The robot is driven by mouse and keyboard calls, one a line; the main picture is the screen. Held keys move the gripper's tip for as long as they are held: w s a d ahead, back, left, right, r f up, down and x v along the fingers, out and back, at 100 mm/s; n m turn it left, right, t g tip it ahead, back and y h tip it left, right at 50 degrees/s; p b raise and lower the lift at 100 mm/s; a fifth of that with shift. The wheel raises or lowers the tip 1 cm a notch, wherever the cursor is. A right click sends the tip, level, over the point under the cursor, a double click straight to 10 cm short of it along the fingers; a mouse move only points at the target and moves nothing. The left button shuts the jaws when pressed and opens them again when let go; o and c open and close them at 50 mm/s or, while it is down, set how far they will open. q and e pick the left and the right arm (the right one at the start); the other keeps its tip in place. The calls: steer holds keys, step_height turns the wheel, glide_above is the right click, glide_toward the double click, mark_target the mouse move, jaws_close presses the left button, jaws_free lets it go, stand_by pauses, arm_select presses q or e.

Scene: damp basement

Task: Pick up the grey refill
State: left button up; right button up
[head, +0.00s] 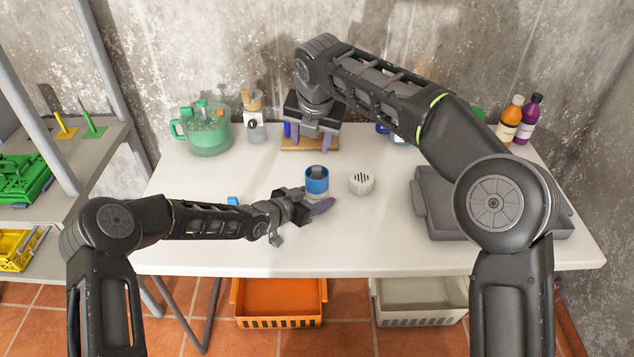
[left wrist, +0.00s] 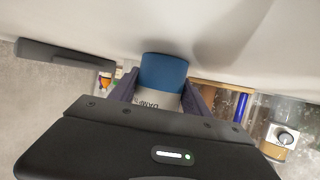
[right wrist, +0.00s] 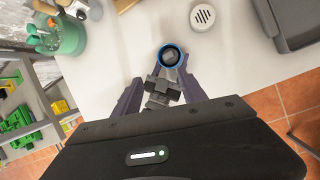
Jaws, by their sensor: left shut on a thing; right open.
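A blue and white cup (head: 317,182) with printed lettering stands upright near the middle of the white table.
A round white slotted cap (head: 361,184) lies right of the cup. A wooden stand (head: 296,143), a green pot (head: 207,130) and bottles (head: 511,115) stand at the back. A grey case (head: 433,205) is at right. The table's front is clear.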

steer(key=shift+d+n+h, duration=0.15)
steer(key=shift+d+n, duration=0.15)
steer(key=shift+n, duration=0.65)
steer(key=shift+d+n+h, duration=0.15)
steer(key=shift+d+n, duration=0.15)
steer(key=shift+n, duration=0.65)
steer(key=shift+f, duration=0.1)
glide_toward(317, 168)
steer(key=x, duration=0.2)
steer(key=shift+w+a+f, duration=0.1)
steer(key=shift+w+f, duration=0.1)
steer(key=shift+f, duration=0.15)
steer(key=shift+x, duration=2.6)
jaws_close()
